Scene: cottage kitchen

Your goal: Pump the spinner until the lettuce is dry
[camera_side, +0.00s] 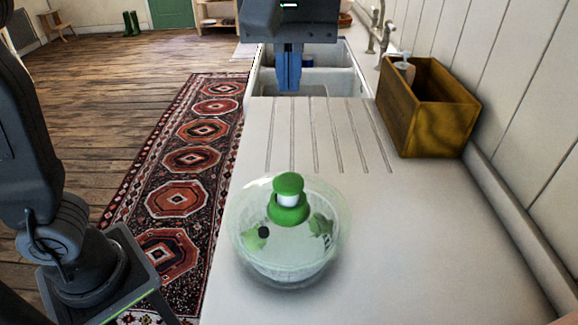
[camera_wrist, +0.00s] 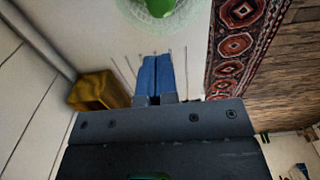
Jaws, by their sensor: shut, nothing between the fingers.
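The salad spinner (camera_side: 290,262) stands upright on the white counter, a clear bowl with green leaves visible inside. Its green pump knob (camera_side: 289,183) stands raised on a white stem above the lid. My gripper (camera_side: 289,88) has blue fingers, pressed together and empty, pointing down. In the side view it is beyond the spinner, over the sink end of the counter, apart from the knob. In the wrist view the shut fingers (camera_wrist: 156,60) show in the middle, and part of the spinner (camera_wrist: 140,12) shows at the top edge, cut off by the frame.
A wooden box (camera_side: 425,112) with a bottle in it stands at the right by the wall. The white sink (camera_side: 335,80) lies at the far end, before the grooved drainboard (camera_side: 318,135). The counter (camera_side: 430,240) right of the spinner is clear. A patterned rug (camera_side: 190,158) lies on the floor.

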